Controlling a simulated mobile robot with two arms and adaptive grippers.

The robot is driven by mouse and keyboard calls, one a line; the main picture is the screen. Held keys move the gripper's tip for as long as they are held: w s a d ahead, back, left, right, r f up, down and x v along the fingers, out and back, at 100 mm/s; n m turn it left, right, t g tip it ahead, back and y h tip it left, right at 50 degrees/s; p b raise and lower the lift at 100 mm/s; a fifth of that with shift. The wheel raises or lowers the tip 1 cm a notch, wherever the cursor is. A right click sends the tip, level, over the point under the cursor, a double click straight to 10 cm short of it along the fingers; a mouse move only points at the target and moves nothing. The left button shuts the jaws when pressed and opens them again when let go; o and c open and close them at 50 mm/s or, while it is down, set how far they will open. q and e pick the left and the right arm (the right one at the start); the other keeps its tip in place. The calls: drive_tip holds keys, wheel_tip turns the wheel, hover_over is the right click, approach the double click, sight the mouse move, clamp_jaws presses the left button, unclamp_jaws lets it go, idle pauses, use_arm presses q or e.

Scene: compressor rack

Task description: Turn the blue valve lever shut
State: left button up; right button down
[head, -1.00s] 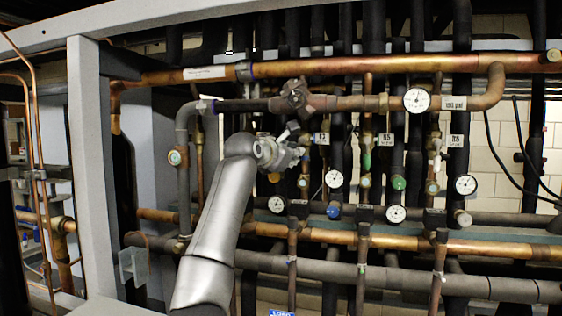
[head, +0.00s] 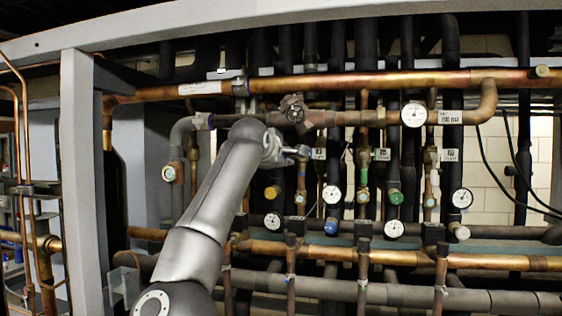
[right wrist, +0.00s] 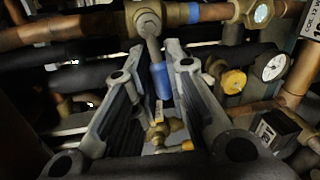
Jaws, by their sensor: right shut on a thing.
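The blue valve lever (right wrist: 158,80) shows in the right wrist view as a blue sleeve on a metal stem. It runs down from a brass valve body (right wrist: 148,20) on a copper pipe. My right gripper (right wrist: 160,58) has its two grey fingers on either side of the lever and is shut on it. In the head view my right gripper (head: 303,152) is small, in front of the pipes. The lever cannot be made out there, hidden by the gripper and arm. My left gripper is not in view.
Copper and dark insulated pipes crowd the rack, with several white gauges (head: 414,115). A yellow cap (right wrist: 233,81) and a gauge (right wrist: 272,67) stand right of the fingers. A grey upright post (head: 80,180) stands at the left.

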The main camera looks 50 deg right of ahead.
drive_tip(key=shift+r+m, duration=0.45)
drive_tip(key=shift+m, duration=0.15)
drive_tip(key=shift+r, duration=0.1)
drive_tip(key=c, duration=1.6)
unclamp_jaws()
drive_tip(key=shift+o, duration=0.8)
drive_tip(key=shift+w+d+f, duration=0.15)
drive_tip(key=shift+f, duration=0.05)
drive_tip(key=v, duration=1.2)
